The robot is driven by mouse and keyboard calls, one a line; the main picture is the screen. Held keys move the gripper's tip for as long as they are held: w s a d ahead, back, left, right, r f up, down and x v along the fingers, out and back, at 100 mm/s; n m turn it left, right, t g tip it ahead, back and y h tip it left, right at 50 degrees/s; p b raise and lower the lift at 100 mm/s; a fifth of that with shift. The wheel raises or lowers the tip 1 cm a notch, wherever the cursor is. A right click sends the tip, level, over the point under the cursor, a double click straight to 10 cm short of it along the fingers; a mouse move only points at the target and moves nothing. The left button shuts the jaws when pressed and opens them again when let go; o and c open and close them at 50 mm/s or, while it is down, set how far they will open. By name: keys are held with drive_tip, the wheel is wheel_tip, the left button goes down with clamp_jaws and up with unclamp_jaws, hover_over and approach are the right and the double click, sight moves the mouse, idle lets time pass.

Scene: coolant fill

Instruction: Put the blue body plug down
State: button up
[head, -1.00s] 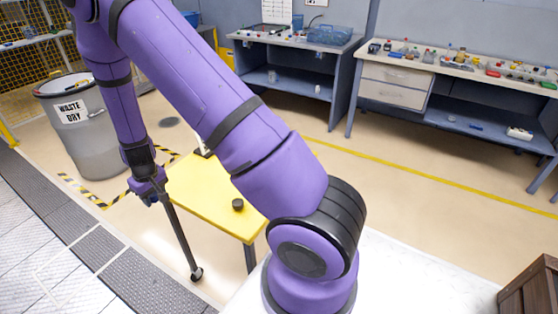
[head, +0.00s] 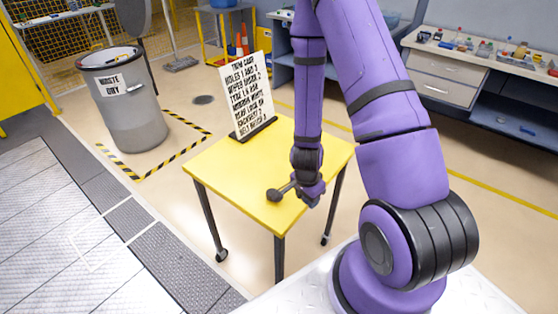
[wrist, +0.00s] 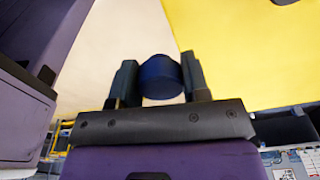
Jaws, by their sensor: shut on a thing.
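The blue body plug (wrist: 160,78) is a dark blue round piece held between the two fingers of my gripper (wrist: 158,82) in the wrist view. In the head view my gripper (head: 308,192) hangs by the right front edge of the yellow table (head: 225,165). I cannot make out the plug there. In the wrist view pale floor lies behind the plug, and the yellow tabletop (wrist: 250,50) lies to its right. The gap between plug and tabletop cannot be judged.
A dark round knob-like piece (head: 273,195) is on the table just left of my gripper. A lettered sign (head: 249,97) stands at the table's back. The left and middle of the tabletop are clear. A grey waste bin (head: 128,105) stands on the floor at left.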

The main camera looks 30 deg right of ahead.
drive_tip(key=w+d, duration=0.1)
drive_tip(key=w, duration=0.3)
drive_tip(key=w+d+f, duration=0.1)
drive_tip(key=w+d, duration=0.1)
drive_tip(key=w, duration=0.3)
drive_tip(key=w+d, duration=0.1)
drive_tip(key=w, duration=0.4)
drive_tip(key=shift+w+d+f, duration=0.2)
drive_tip(key=shift+d, duration=0.15)
drive_tip(key=shift+w+d+f, duration=0.1)
drive_tip(key=shift+w+f, duration=0.05)
drive_tip(key=shift+f, duration=1.65)
drive_tip(key=shift+f, duration=0.1)
drive_tip(key=o, duration=0.8)
